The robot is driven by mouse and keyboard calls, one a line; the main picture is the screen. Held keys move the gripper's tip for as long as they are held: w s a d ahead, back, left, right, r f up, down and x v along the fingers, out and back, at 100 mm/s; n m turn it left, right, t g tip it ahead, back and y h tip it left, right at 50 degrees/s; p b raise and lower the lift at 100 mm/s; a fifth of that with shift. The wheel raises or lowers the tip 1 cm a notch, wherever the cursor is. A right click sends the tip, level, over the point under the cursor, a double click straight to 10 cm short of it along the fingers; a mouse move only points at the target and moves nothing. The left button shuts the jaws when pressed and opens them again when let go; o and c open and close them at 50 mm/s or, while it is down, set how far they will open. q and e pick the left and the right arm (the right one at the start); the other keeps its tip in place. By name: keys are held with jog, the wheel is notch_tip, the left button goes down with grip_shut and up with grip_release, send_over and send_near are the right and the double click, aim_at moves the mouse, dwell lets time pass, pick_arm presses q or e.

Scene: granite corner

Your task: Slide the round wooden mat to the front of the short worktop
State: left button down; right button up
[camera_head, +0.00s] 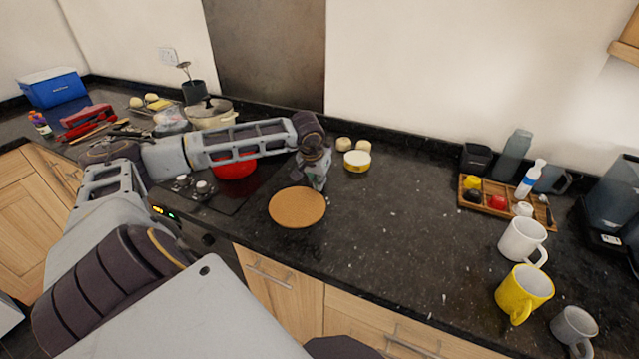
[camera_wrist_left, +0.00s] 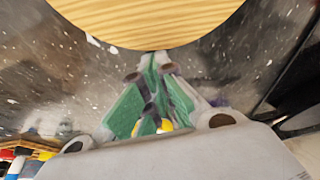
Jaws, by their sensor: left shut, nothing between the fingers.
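The round wooden mat (camera_head: 297,207) lies flat on the dark speckled worktop (camera_head: 400,215), beside the hob and close to the front edge. It also fills the top of the left wrist view (camera_wrist_left: 150,18). My left gripper (camera_head: 319,186) is shut and empty, pointing down at the mat's back right edge. In the left wrist view its closed fingertips (camera_wrist_left: 158,56) are right at the mat's rim; I cannot tell whether they touch it. My right gripper is not in view.
The hob with a red pan (camera_head: 234,168) is left of the mat. A yellow-and-white tin (camera_head: 357,161) and two pale round items stand behind. Mugs, including a yellow one (camera_head: 524,292), and a wooden tray (camera_head: 507,205) are at right. The worktop between is clear.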

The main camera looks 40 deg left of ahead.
pick_arm(q)
jog(key=shift+s, duration=0.1)
jog(key=shift+w, duration=0.2)
jog(key=shift+s, duration=0.1)
jog(key=shift+s+r+p, duration=0.1)
jog(key=shift+r+p, duration=0.25)
jog(key=shift+r, duration=0.3)
jog(key=a+p+v, duration=0.1)
jog(key=p+v, duration=0.2)
jog(key=v, duration=0.5)
jog(key=shift+d+r+p, duration=0.15)
jog(key=shift+d+p, duration=0.2)
jog(key=shift+d, duration=0.2)
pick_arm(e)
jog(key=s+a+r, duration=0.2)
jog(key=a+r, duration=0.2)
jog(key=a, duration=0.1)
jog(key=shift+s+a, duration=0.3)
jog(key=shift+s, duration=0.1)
pick_arm(q)
jog(key=shift+s+r, duration=0.1)
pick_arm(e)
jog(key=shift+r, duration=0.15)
